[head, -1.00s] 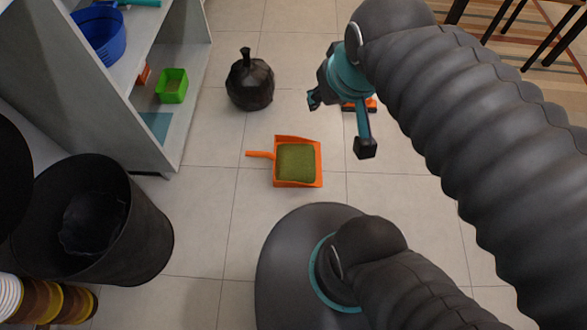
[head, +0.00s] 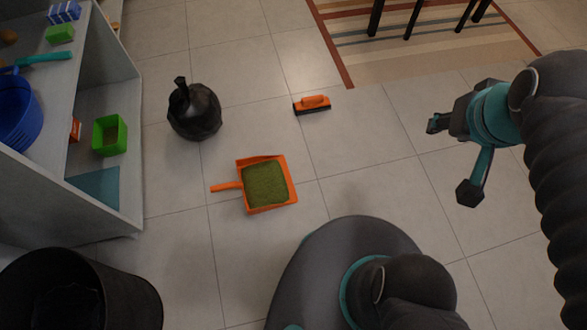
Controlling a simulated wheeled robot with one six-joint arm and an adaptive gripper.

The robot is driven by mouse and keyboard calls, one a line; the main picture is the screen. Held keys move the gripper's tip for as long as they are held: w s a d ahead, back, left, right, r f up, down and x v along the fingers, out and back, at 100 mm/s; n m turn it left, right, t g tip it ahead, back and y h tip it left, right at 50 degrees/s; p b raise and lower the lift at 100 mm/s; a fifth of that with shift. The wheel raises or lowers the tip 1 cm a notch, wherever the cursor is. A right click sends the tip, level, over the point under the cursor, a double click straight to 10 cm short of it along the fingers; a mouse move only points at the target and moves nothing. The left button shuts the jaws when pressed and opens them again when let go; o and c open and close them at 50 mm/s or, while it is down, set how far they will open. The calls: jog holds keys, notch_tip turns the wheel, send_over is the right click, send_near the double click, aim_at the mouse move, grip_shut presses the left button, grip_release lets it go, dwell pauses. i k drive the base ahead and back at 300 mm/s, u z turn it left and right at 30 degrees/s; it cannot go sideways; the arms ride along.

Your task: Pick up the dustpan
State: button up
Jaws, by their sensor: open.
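The orange dustpan (head: 291,187) lies on the tiled floor, its short handle pointing left. A layer of green granular stuff (head: 266,185) covers its pan. My gripper (head: 447,158) is at the right, above the floor, with its fingers spread apart and nothing between them. It is well to the right of the dustpan and does not touch it.
A grey shelf (head: 120,80) with a green box (head: 109,135) stands left. A black bin (head: 80,290) is at lower left. Floor around the dustpan is clear.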

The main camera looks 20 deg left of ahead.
aim_at(265, 182)
jog(key=z, duration=0.35)
jog(key=i, duration=0.95)
jog(key=u, duration=3.65)
